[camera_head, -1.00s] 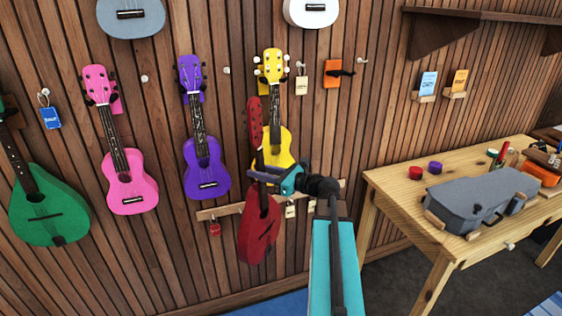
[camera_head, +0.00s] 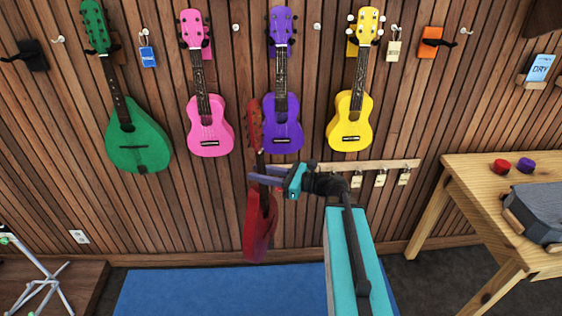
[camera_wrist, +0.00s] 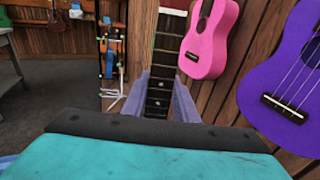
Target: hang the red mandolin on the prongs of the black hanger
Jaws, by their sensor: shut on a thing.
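The red mandolin (camera_head: 260,222) hangs upright in my gripper (camera_head: 265,180), in front of the wall below the purple ukulele. My gripper is shut on its neck, and the neck (camera_wrist: 161,75) also shows between the fingers in the wrist view. The mandolin's headstock (camera_head: 254,112) points up and overlaps the purple ukulele's left edge in the head view. The black hanger (camera_head: 31,56) is on the wall at the far upper left, with its prongs empty. My gripper is well to the right of the hanger and lower in the picture.
A green mandolin (camera_head: 137,140), a pink ukulele (camera_head: 210,130), a purple ukulele (camera_head: 283,130) and a yellow ukulele (camera_head: 350,125) hang in a row. An orange hanger (camera_head: 432,42) is empty. A wooden table (camera_head: 470,190) stands right; a metal stand (camera_head: 40,275) stands lower left.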

